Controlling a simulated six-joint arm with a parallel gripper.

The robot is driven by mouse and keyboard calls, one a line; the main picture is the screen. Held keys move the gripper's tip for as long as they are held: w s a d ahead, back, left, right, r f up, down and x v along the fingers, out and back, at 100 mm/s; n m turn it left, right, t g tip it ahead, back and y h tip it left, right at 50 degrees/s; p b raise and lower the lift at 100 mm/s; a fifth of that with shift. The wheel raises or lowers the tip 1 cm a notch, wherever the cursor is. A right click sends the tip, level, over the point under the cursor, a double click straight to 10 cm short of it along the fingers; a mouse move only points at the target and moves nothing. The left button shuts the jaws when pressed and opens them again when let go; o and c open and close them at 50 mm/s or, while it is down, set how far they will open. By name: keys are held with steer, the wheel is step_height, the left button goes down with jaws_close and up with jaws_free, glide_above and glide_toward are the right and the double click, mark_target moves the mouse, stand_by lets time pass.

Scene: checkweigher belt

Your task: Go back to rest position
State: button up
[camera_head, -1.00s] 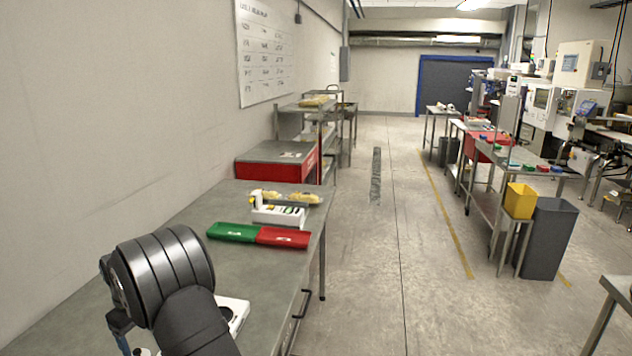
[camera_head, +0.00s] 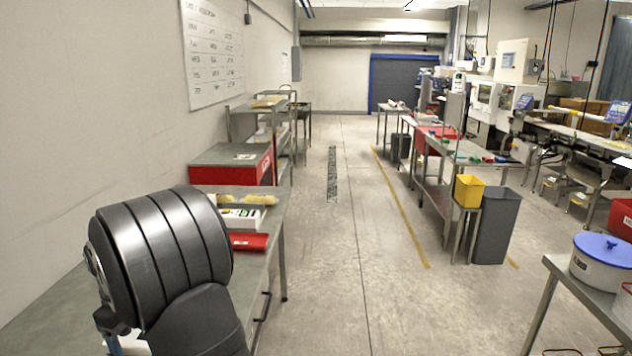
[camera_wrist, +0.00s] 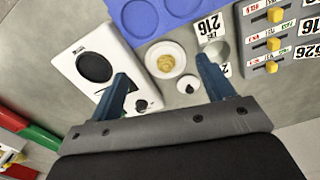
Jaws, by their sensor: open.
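My gripper (camera_wrist: 163,72) shows in the wrist view with its two blue fingers spread wide apart. Nothing is held between them. Below the fingers, on the grey bench, a small white dish (camera_wrist: 182,68) holds something yellow. In the head view my dark arm fills the lower left and hides most of the gripper.
A white device with round black parts (camera_wrist: 118,48), a blue tray with round recesses (camera_wrist: 150,30) and a grey slider panel (camera_wrist: 270,50) lie near the gripper. The red tray (camera_head: 250,242) is partly behind my arm. The aisle floor (camera_head: 330,270) is clear.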

steer(key=s+d, duration=0.3)
steer(key=s, duration=0.1)
steer(key=shift+s+a+f, duration=0.8)
steer(key=shift+a+f, duration=0.45)
steer(key=shift+a, duration=0.4)
steer(key=shift+s+a+f, duration=0.75)
steer(key=shift+a+f, duration=0.5)
steer(key=shift+a, duration=0.45)
steer(key=shift+s+a+f, duration=0.8)
steer(key=shift+a+f, duration=0.45)
steer(key=shift+a, duration=0.4)
steer(key=o, duration=0.6)
steer(key=w+d+r+m+t+y, duration=0.1)
steer(key=w+d+r+m+y, duration=0.15)
steer(key=d+r+m, duration=0.4)
steer(key=w+d+r+m+t+y, duration=0.15)
steer(key=w+r+m, duration=0.25)
steer(key=m, duration=0.6)
steer(key=x, duration=1)
steer(key=shift+s+a+f, duration=0.1)
steer(key=shift+a, duration=0.2)
